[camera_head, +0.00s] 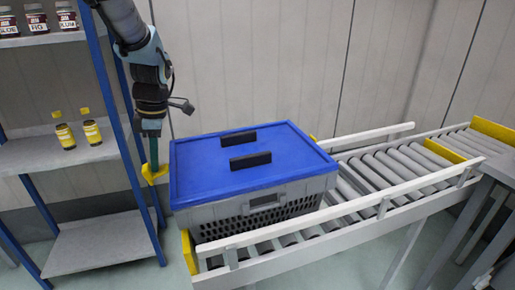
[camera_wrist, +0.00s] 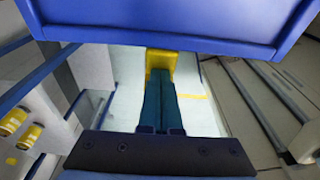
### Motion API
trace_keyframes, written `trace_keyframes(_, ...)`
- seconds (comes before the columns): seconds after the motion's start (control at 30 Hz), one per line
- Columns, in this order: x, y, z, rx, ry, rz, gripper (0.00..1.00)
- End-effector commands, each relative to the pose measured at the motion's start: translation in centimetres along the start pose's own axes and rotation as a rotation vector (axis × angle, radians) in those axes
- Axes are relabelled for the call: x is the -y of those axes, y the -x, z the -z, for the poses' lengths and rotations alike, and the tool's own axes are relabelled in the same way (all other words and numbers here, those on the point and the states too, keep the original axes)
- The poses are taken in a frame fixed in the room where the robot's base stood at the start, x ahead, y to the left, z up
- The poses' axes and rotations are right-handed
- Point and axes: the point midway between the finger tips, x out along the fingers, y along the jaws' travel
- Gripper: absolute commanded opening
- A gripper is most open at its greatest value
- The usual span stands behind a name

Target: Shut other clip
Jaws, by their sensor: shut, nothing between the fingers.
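A grey tote (camera_head: 265,204) with a blue lid (camera_head: 205,158) sits on the near end of the roller conveyor. The lid has two black handles. My gripper (camera_head: 153,168) points down just off the tote's left end, fingers shut and empty. A yellow piece (camera_head: 155,175) shows at the fingertips, close to the lid's left edge. In the wrist view the yellow piece (camera_wrist: 160,62) lies at the ends of my teal fingers (camera_wrist: 160,100), beside the blue lid (camera_wrist: 160,22). I cannot tell whether it is a clip or part of the fingers. A small yellow bit (camera_head: 312,138) shows behind the lid's right side.
A blue-framed shelf rack (camera_head: 92,155) with jars and yellow-labelled bottles (camera_head: 78,133) stands close on the left. The conveyor (camera_head: 385,172) runs right, with yellow stops. A yellow plate (camera_head: 189,251) marks its near end. A wall is behind.

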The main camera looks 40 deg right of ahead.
Motion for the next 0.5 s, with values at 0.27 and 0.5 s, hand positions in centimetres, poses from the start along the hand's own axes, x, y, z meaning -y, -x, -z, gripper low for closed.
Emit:
trace_keyframes(0.27, 0.08, -0.78, 0.19, -0.001, 0.0, 0.002, 0.0)
trace_keyframes(0.5, 0.06, -0.76, 0.18, -0.001, 0.0, 0.001, 0.0)
